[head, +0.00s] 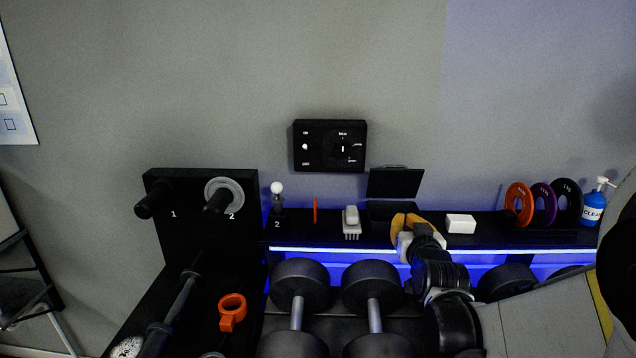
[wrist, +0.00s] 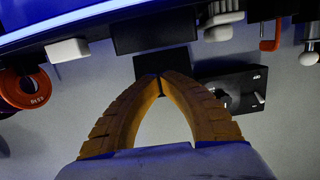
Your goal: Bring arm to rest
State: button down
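My gripper (head: 405,218) has two orange-yellow padded fingers and is at the shelf, in front of the open black box (head: 378,211). In the wrist view, my gripper (wrist: 160,76) has its fingertips together, with an empty arched gap behind them and nothing seen between the tips. That view looks upside down. The box's raised black lid (head: 395,182) stands against the wall. The lid also shows just beyond the fingertips in the wrist view (wrist: 178,62). My arm reaches in from the right; the fingers partly hide the box.
The black shelf (head: 330,236) has a grey brush (head: 351,222), an orange hook (head: 315,210), a white block (head: 460,223), coloured plates (head: 519,204) and a blue bottle (head: 593,207). A control panel (head: 329,145) hangs above. Dumbbells (head: 300,285) lie below. The upper wall is clear.

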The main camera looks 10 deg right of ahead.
jog(key=s+a+f+n+g+y, duration=0.2)
jog(key=s+a+g+y, duration=0.15)
jog(key=s+a, duration=0.65)
jog(key=s+a+f+g, duration=0.2)
jog(key=s+a, duration=0.1)
jog(key=s, duration=0.4)
jog(key=s+a+f+n+g, duration=0.1)
jog(key=s+a+f+g, duration=0.1)
jog(key=s, duration=0.6)
jog(key=a+g+y, duration=0.1)
jog(key=a, duration=0.1)
jog(key=shift+s+a+f, duration=0.2)
jog(key=shift+a+f, duration=0.1)
jog(key=shift+f, duration=0.1)
